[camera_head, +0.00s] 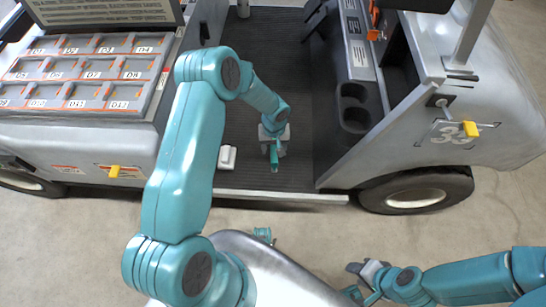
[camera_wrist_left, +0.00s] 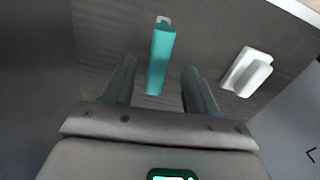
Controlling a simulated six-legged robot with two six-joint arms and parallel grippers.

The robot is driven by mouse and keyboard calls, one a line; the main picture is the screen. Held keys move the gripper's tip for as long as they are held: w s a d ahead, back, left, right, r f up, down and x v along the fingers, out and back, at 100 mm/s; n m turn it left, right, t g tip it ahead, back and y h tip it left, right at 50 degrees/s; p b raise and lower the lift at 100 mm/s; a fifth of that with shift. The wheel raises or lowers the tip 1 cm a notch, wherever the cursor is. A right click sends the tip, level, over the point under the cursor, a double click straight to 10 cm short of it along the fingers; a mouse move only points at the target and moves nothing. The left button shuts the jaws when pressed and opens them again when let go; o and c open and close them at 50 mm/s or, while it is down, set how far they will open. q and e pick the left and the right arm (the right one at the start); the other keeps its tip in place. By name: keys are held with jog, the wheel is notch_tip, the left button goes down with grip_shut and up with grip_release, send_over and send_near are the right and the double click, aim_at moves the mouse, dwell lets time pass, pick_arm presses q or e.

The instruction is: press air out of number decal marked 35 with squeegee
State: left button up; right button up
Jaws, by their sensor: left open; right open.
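A number decal (camera_head: 453,132) sits on the cart's right grey fender; its digits are small, and I cannot tell whether they read 35 or 33. A yellow block (camera_head: 470,129) is at its right side. A slim teal bar (camera_head: 274,158), perhaps the squeegee, is at the dark cart floor. My left gripper (camera_head: 273,147) is over that floor, open and empty. In the left wrist view the teal bar (camera_wrist_left: 161,58) shows ahead, lined up with the gap between the fingers. My right gripper (camera_head: 362,280) is open and empty, low at the bottom right, apart from the cart.
A white block (camera_head: 228,158) lies on the floor, left of the teal bar. The drawer rack (camera_head: 88,70) stands at left, with another yellow block (camera_head: 114,171) below it. A console with cup holders (camera_head: 354,105) bounds the floor at right. Concrete in front is open.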

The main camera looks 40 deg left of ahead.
aim_at(275, 154)
pick_arm(q)
notch_tip(275, 154, down, 3)
jog(key=shift+d+f, duration=0.1)
jog(key=shift+d, duration=0.05)
jog(key=f+b, duration=0.1)
jog(key=f, duration=0.1)
jog(key=f+b, duration=0.1)
jog(key=f, duration=0.2)
jog(key=shift+w+a+f, duration=0.1)
jog(key=shift+w+a, duration=0.1)
jog(key=c, duration=1.1)
